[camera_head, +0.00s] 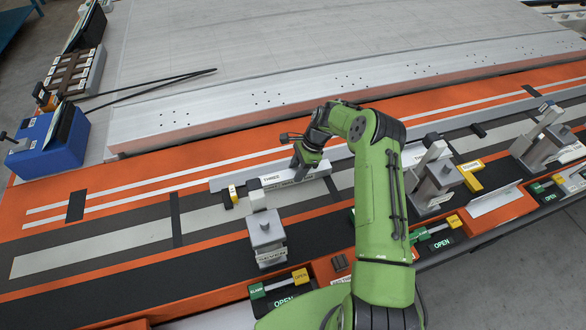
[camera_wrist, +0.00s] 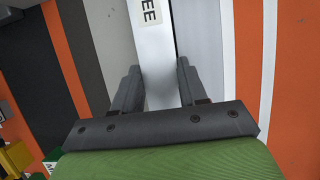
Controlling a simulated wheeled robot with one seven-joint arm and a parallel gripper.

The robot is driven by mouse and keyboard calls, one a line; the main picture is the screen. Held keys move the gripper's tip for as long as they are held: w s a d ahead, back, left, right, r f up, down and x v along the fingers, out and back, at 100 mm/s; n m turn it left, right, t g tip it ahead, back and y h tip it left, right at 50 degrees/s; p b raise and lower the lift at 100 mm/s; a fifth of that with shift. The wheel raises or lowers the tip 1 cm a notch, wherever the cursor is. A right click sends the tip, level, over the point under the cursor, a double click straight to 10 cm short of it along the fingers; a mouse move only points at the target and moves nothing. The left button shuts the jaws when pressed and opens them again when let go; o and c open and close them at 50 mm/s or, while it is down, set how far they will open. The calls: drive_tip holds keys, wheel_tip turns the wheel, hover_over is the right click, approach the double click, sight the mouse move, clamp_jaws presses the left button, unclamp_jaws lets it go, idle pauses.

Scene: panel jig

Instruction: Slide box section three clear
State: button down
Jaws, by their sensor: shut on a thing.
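Box section three (camera_head: 282,179) is a pale grey bar with a "THREE" label, lying along the jig bed beside a longer grey rail (camera_head: 228,181). My gripper (camera_head: 305,168) is shut on the bar, to the right of its label. In the wrist view, my gripper's (camera_wrist: 160,78) two dark fingers straddle the pale bar (camera_wrist: 156,45), with the end of its label at the top. The bar's right part is partly hidden behind my green arm. A grey clamp (camera_head: 267,238) stands in front of the bar's left end; I cannot tell whether it touches the bar.
A small yellow-marked block (camera_head: 233,194) stands near the bar's left end. More clamps (camera_head: 434,178) (camera_head: 543,138) stand to the right. A green-and-yellow lever (camera_head: 279,283) sits at the front edge. A blue box (camera_head: 48,142) stands far left. The left bed strip is clear.

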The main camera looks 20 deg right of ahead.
drive_tip(key=shift+d, duration=0.15)
drive_tip(key=c, duration=0.5)
unclamp_jaws()
drive_tip(key=v, duration=1.5)
drive_tip(key=shift+r+p, duration=0.35)
drive_tip(key=shift+p, duration=0.05)
